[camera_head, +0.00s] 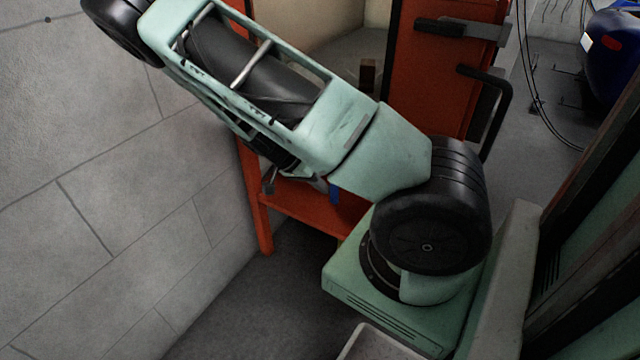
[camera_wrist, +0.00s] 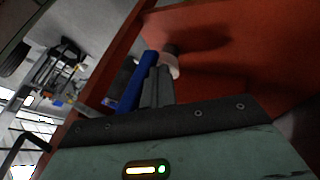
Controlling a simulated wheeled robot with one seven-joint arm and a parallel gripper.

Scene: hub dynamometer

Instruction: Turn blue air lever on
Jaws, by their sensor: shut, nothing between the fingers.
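The blue air lever (camera_wrist: 138,82) shows in the wrist view as a slanted blue bar in front of the orange-red panel. A pale round fitting (camera_wrist: 171,64) sits by its upper end. My gripper (camera_wrist: 158,72) is shut and empty, its grey fingers just right of the lever; I cannot tell whether they touch it. In the head view a small blue piece of the lever (camera_head: 334,193) shows below my arm, inside the orange frame. My gripper there is mostly hidden behind my arm.
An orange cabinet frame (camera_head: 264,225) stands against the grey block wall (camera_head: 90,180) on the left. Its orange door (camera_head: 432,75) with a black handle (camera_head: 497,110) stands to the right. A dark blue object (camera_head: 612,65) is at the far right.

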